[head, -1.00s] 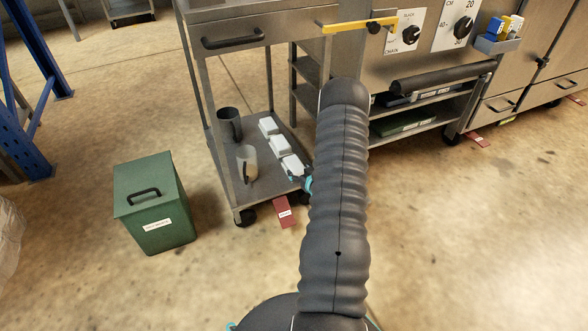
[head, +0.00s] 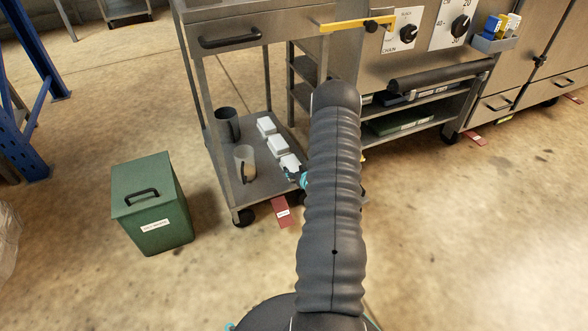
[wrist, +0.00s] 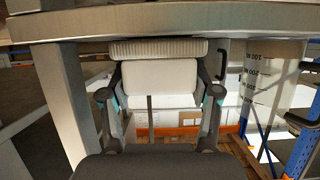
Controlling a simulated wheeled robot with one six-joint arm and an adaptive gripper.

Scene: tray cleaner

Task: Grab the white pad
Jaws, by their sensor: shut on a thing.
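Several white pads stand in a row on the trolley's lower shelf in the head view: a back one (head: 266,127), a middle one (head: 278,146) and the front one (head: 290,161). My gripper (wrist: 160,82) is shut on the front white pad, which shows between its two fingers in the wrist view (wrist: 160,74). A ribbed pale edge (wrist: 158,48) lies just beyond that pad; I cannot tell whether it is part of it. In the head view my arm hides most of the gripper. I cannot tell whether the pad is clear of the shelf.
A dark jug (head: 227,124) and a clear measuring jug (head: 246,163) stand left of the pads. A green lidded bin (head: 152,205) stands on the floor at left. The front floor is open.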

